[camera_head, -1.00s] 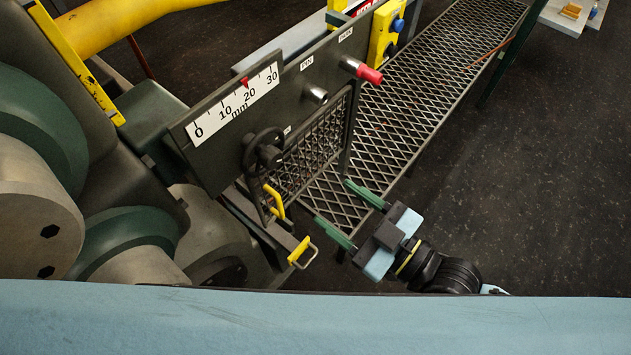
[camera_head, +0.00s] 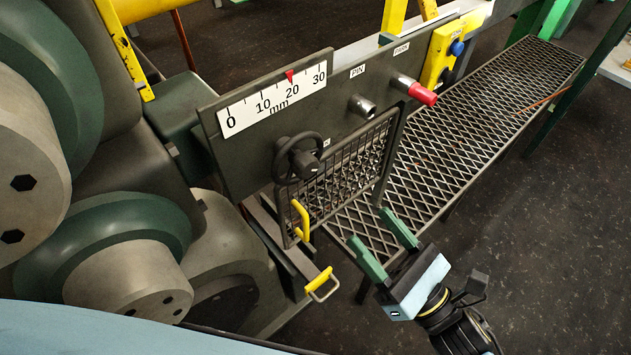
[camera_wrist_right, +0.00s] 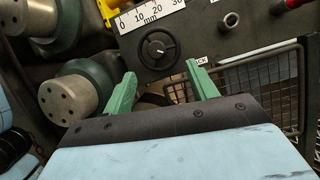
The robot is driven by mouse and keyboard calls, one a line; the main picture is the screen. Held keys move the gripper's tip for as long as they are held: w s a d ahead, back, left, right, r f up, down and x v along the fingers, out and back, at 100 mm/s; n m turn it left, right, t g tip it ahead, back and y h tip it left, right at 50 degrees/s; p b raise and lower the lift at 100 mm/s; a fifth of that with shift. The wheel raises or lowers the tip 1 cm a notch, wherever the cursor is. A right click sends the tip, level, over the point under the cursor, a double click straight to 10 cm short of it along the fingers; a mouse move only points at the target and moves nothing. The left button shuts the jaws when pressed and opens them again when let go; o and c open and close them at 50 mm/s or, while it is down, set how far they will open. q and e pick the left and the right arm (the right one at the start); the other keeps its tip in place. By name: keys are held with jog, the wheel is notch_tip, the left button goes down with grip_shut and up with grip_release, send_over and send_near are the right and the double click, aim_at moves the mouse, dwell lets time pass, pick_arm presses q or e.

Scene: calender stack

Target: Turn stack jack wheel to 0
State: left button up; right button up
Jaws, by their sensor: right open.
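The jack wheel (camera_head: 299,158) is a dark handwheel with a knob, on the dark panel below a white mm scale (camera_head: 272,101). It also shows in the right wrist view (camera_wrist_right: 158,48), beyond the fingertips. The red pointer (camera_head: 290,75) on the scale stands near 20, clearly away from the 0 end. My right gripper (camera_head: 377,235), with green fingers, is open and empty, in front of and below the panel, apart from the wheel. In the right wrist view its fingers (camera_wrist_right: 160,88) are spread, with the wheel above and between them. My left gripper is not in view.
A mesh guard (camera_head: 345,170) with a yellow handle (camera_head: 301,220) is right of and below the wheel. A second yellow handle (camera_head: 321,284) is lower. A red-tipped pin (camera_head: 422,93) sticks out at the right. Large rollers (camera_head: 125,265) stand left; a grated walkway (camera_head: 470,125) runs right.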

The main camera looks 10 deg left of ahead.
aim_at(310, 171)
jog(key=w+a+r+n, duration=0.1)
jog(key=w+a, duration=0.1)
jog(key=a, duration=0.1)
jog(key=w+a+r+n+p, duration=0.1)
jog(key=w+a, duration=0.1)
jog(key=a, duration=0.2)
jog(key=w+a+r+n, duration=0.2)
jog(key=a, duration=0.1)
jog(key=shift+w+a+g+y+p, duration=0.25)
jog(key=shift+a+g+y+p, duration=0.1)
jog(key=shift+g+y, duration=0.05)
jog(key=shift+f, duration=0.1)
jog(key=c, duration=1)
jog(key=shift+m, duration=0.3)
jog(key=m+t+h, duration=0.1)
jog(key=m, duration=0.2)
jog(key=shift+s+m+t, duration=0.1)
jog(key=shift+m+t, duration=0.2)
jog(key=shift+t, duration=0.1)
jog(key=shift+a+m+t+h+p, duration=0.1)
jog(key=shift+m+t+h, duration=0.3)
jog(key=shift+m, duration=0.55)
jog(key=shift+d+m+t+h+p, duration=0.1)
jog(key=shift+m+t+h, duration=0.15)
jog(key=shift+m+h, duration=0.55)
jog(key=shift+a+m+t+h+p, duration=0.1)
jog(key=shift+m+t+h, duration=0.2)
jog(key=shift+m, duration=0.85)
